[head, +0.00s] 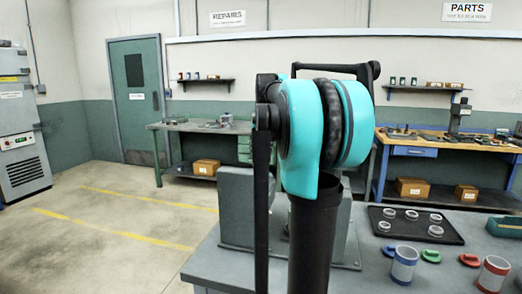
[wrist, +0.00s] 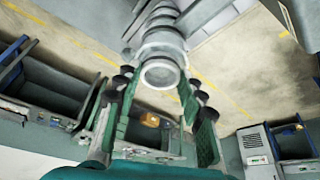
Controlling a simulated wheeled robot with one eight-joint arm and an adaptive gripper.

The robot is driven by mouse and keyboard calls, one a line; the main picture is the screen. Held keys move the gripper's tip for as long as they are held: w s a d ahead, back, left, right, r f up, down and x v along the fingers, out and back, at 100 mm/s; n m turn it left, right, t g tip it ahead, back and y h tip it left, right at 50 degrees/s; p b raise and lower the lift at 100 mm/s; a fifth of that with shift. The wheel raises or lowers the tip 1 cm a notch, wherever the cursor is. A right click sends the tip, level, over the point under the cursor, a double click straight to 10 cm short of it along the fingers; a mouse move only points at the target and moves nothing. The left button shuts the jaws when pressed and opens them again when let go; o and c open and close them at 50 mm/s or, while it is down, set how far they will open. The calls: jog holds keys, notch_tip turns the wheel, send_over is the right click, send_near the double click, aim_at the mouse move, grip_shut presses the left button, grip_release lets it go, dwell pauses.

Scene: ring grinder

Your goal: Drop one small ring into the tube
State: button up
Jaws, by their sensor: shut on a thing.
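My gripper (wrist: 160,82) shows in the wrist view with green fingers and dark tips, on either side of a small pale grey ring (wrist: 160,74). It is shut on this ring. Right behind the ring is a stepped grey cylindrical part (wrist: 160,42), perhaps the tube; I cannot tell whether the ring touches it. In the head view my arm hides my gripper and most of a grey machine (head: 237,205). Several metal rings (head: 411,215) lie on a black tray (head: 455,236) at the right.
A blue-banded cup (head: 403,265) and a red-banded cup (head: 492,274) stand on the grey bench at the front right. Loose green (head: 431,256) and red (head: 469,260) pieces lie beside them. A teal-sided bin (head: 507,228) is at the right edge. The floor at left is clear.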

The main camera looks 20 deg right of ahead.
jog(key=o, duration=1.8)
jog(key=shift+o, duration=0.2)
notch_tip(320, 180, up, 7)
dwell(0.7)
dwell(0.3)
